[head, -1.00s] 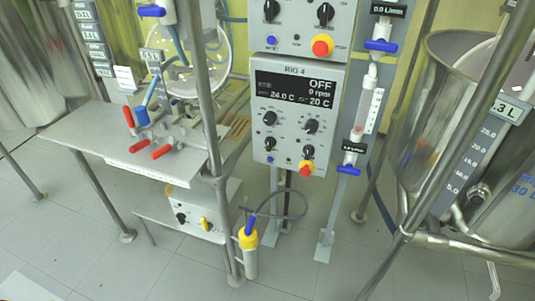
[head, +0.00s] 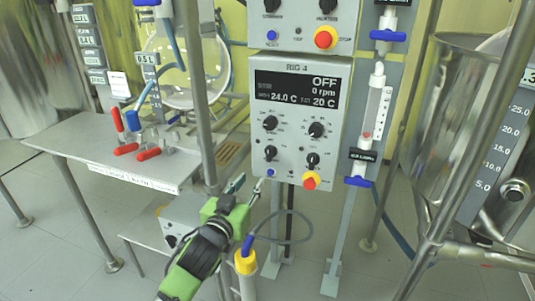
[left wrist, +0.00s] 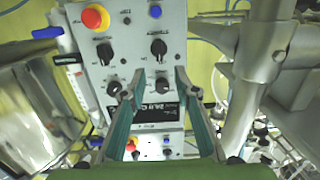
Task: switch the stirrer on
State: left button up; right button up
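The RIG 4 control panel (head: 294,95) hangs in the middle of the head view. Its dark display (head: 297,91) reads OFF, 0 rpm, 24.0 C and 20 C. Below it are an upper left knob (head: 270,122), upper right knob (head: 316,130), lower left knob (head: 270,153) and lower right knob (head: 313,160); their labels are too small to read. My left gripper (head: 248,185) is open and empty, below and left of the panel. In the left wrist view the panel appears upside down, its knobs beyond and between the open fingers (left wrist: 156,84). My right gripper is not in view.
A blue button (head: 270,172) and a red-yellow stop button (head: 311,183) sit at the panel's bottom. A metal post (head: 196,100) and a steel bench (head: 90,150) stand left. A flow tube (head: 376,105) and steel vessel (head: 440,100) stand right.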

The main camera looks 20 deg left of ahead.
aim_at(268, 149)
pick_arm(q)
jog(key=shift+t, duration=0.4)
jog(key=w, duration=0.5)
jog(key=w+r+b, duration=0.1)
jog(key=w, duration=0.4)
jog(key=w+r+b, duration=0.1)
jog(key=w, duration=0.4)
jog(key=shift+d, duration=0.3)
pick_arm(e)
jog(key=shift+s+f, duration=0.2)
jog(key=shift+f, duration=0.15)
pick_arm(q)
jog(key=shift+s+r, duration=0.1)
jog(key=shift+s, duration=0.05)
grip_shut()
